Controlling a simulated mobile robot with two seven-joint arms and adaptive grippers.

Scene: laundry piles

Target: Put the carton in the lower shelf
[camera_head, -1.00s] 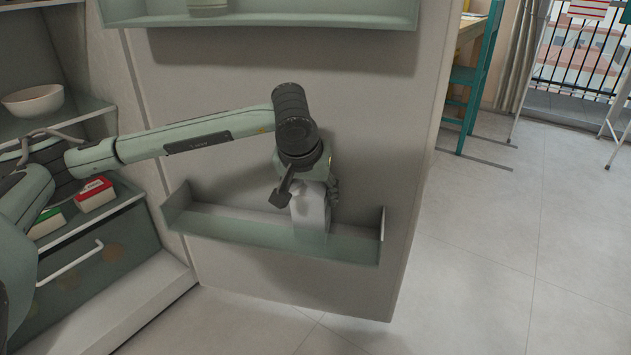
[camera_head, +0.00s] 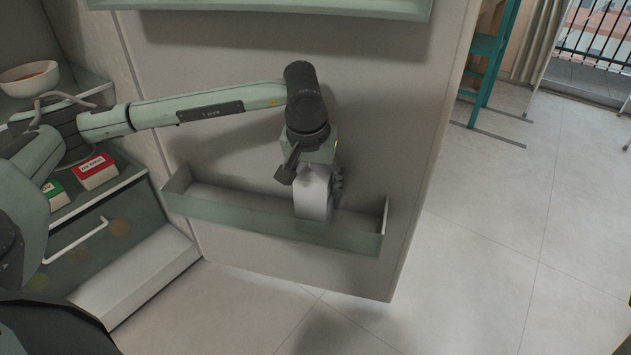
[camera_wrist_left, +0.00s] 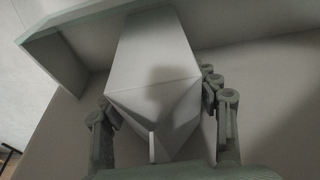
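The white carton (camera_head: 313,193) stands roughly upright in the lower shelf (camera_head: 225,210), right of its middle. The shelf's translucent front covers the carton's lower part, so I cannot tell whether its base rests on the shelf floor. My left gripper (camera_head: 312,182) points down over the carton from above. In the left wrist view, the fingers (camera_wrist_left: 160,115) lie along both sides of the carton (camera_wrist_left: 155,60), and their tips appear to touch it. The gripper looks shut on the carton. My right gripper does not show.
The shelf is otherwise empty, with free room left of the carton. An upper shelf (camera_head: 270,8) is above on the same panel. At left, an open cabinet holds a bowl (camera_head: 30,78), a red box (camera_head: 95,171) and a green box (camera_head: 54,194). Bare floor (camera_head: 490,240) lies at right.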

